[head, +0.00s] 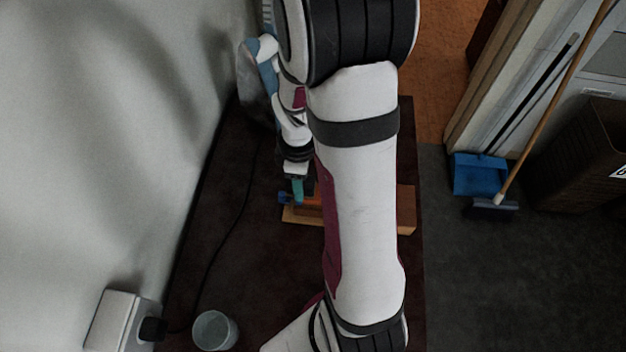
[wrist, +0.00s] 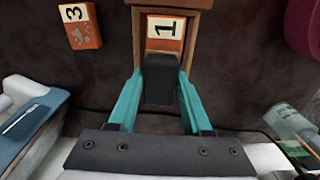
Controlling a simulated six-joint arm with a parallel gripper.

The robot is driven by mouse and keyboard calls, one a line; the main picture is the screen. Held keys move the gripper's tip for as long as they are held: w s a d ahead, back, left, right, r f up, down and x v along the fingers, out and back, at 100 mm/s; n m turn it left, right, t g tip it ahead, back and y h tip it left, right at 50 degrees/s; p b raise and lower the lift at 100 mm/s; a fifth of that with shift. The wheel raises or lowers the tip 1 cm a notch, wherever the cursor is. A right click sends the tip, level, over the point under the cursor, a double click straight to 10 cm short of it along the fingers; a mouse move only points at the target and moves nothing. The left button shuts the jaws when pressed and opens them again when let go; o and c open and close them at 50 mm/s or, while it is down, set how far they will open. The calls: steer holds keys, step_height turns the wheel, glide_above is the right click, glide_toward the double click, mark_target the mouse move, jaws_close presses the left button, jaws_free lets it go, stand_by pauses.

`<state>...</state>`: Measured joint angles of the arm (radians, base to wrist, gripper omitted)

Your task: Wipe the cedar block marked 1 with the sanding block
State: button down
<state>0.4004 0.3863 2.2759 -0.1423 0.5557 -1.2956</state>
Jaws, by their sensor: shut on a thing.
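In the wrist view my gripper (wrist: 160,75) has its two teal fingers closed on a dark grey sanding block (wrist: 160,85). The cedar block marked 1 (wrist: 166,45) is orange with a white label and sits inside a brown wooden holder (wrist: 138,40), just beyond the sanding block. I cannot tell whether the two touch. In the head view my gripper (head: 297,190) points down at the left end of the wooden holder (head: 302,217). My arm hides much of the holder there.
An orange block marked 3 (wrist: 88,36) lies left of the holder in the wrist view. In the head view a clear cup (head: 215,330) and a white box (head: 112,320) with a black cable are at the front left. The dark tabletop between cup and holder is mostly clear.

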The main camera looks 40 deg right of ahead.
steer(key=shift+w+a, duration=0.35)
steer(key=shift+r, duration=4.15)
